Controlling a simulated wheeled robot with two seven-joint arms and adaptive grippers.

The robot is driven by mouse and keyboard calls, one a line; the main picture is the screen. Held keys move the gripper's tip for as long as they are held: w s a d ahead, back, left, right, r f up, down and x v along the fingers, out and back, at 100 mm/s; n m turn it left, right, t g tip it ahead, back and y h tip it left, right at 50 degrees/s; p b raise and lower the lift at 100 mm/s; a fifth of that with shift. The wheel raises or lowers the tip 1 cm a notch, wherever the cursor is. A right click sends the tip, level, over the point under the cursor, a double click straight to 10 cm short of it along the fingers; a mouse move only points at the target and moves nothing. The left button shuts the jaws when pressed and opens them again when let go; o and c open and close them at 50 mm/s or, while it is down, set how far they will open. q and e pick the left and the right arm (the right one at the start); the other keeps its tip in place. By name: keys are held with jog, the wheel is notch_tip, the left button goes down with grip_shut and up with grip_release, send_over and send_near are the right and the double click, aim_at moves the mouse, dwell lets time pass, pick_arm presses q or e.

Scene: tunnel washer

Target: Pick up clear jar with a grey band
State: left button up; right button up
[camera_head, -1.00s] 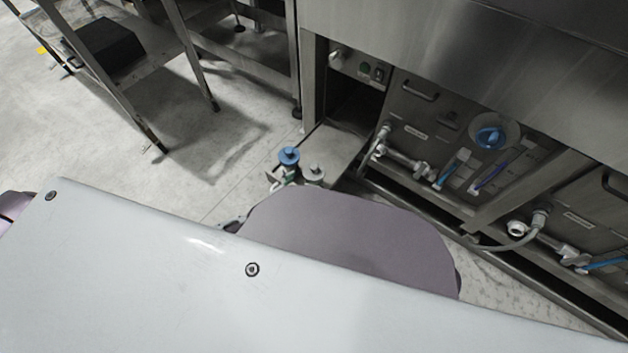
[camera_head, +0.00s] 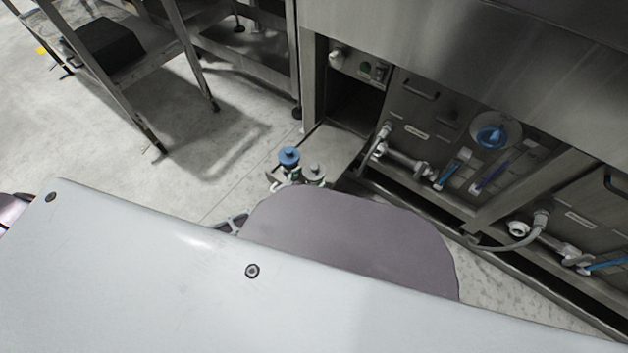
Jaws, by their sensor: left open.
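I cannot make out a clear jar with a grey band in the head view. A small part of my left gripper (camera_head: 232,224), dark grey, shows at the left edge of a mauve rounded part of my own body. It is open, and most of it is hidden behind my own pale and mauve parts, which fill the lower half of the view. I see nothing between its fingers. My right gripper is not in view.
A blue-topped fitting (camera_head: 288,156) and a grey-topped fitting (camera_head: 314,172) stand low beside the steel machine (camera_head: 440,50). A metal table (camera_head: 150,65) stands upper left. Floor (camera_head: 130,190) between is clear.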

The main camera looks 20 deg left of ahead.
pick_arm(q)
jog(key=shift+x, duration=0.95)
jog(key=shift+b+x, duration=0.45)
jog(key=shift+x, duration=0.45)
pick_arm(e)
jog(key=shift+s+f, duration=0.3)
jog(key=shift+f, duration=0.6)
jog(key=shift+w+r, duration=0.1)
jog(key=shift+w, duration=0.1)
pick_arm(q)
jog(key=c, duration=1.1)
jog(key=shift+c, duration=0.4)
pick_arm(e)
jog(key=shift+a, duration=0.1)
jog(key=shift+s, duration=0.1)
pick_arm(q)
jog(key=shift+r, duration=0.15)
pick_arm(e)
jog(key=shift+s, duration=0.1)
